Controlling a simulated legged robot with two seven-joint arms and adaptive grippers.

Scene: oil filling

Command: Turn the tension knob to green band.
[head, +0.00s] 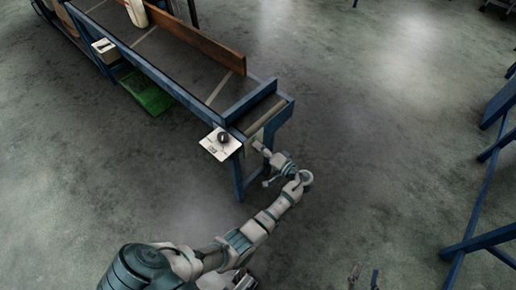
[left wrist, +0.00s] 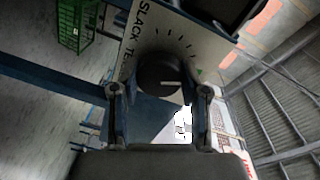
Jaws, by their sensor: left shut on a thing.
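The tension knob (left wrist: 160,75) is dark and round with a light pointer line, seen in the left wrist view. It sits on a white panel (left wrist: 205,48) with dark tick marks and partly hidden lettering beginning "SLACK". My left gripper (left wrist: 159,97) has a finger on each side of the knob and is shut on it. In the head view my left gripper (head: 261,148) is at the near end of the conveyor (head: 190,65).
A white plate with a dark round part (head: 222,138) juts from the conveyor's near corner. A green crate (head: 147,93) is under the conveyor. Blue framework (head: 485,180) stands at the right. The floor between is clear.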

